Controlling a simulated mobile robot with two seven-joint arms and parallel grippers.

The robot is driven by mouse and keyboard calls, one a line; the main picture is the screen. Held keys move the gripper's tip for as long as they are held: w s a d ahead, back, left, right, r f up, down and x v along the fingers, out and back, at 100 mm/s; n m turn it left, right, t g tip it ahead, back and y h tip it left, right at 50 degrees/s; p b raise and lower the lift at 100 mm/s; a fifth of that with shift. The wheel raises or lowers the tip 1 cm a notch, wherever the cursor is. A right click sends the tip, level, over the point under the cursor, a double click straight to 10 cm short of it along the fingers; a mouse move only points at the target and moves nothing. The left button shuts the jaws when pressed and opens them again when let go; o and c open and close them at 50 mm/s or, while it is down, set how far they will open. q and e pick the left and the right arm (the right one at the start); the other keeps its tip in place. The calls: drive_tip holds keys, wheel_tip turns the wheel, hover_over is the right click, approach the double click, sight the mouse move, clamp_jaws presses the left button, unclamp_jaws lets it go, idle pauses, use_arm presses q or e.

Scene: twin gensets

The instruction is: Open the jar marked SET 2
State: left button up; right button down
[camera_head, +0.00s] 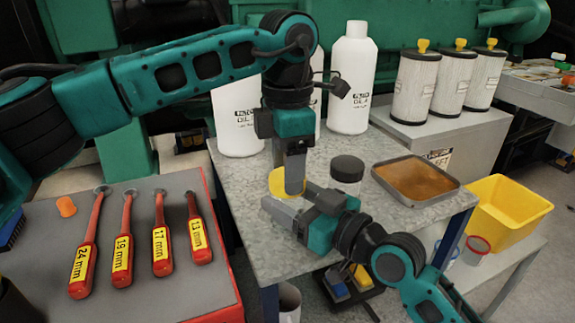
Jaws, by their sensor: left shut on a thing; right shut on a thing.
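A jar with a yellow lid (277,181) stands on the grey metal table (240,190). Its body is almost wholly hidden by my grippers, and no SET 2 marking can be read. My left gripper (293,186) comes down from above and is shut on the yellow lid. My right gripper (283,213) reaches in from the lower right and is shut low down, apparently on the jar's body. A second jar with a black lid (347,168) stands just to the right, behind my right gripper. Whether the yellow lid has turned cannot be told.
White oil bottles (352,85) stand behind the jars. A shallow tray of brown liquid (416,180) lies at the table's right. Pleated filters (415,88) stand on a grey box. Red wrenches (123,245) lie left; a yellow bin (508,210) sits right.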

use_arm(q)
drive_tip(key=n, duration=0.5)
drive_tip(key=shift+n, duration=0.4)
use_arm(e)
drive_tip(key=shift+f, duration=0.1)
use_arm(q)
drive_tip(key=n, duration=1.6)
drive_tip(key=shift+r, duration=0.2)
drive_tip(key=shift+r, duration=0.95)
drive_tip(key=shift+r, duration=0.1)
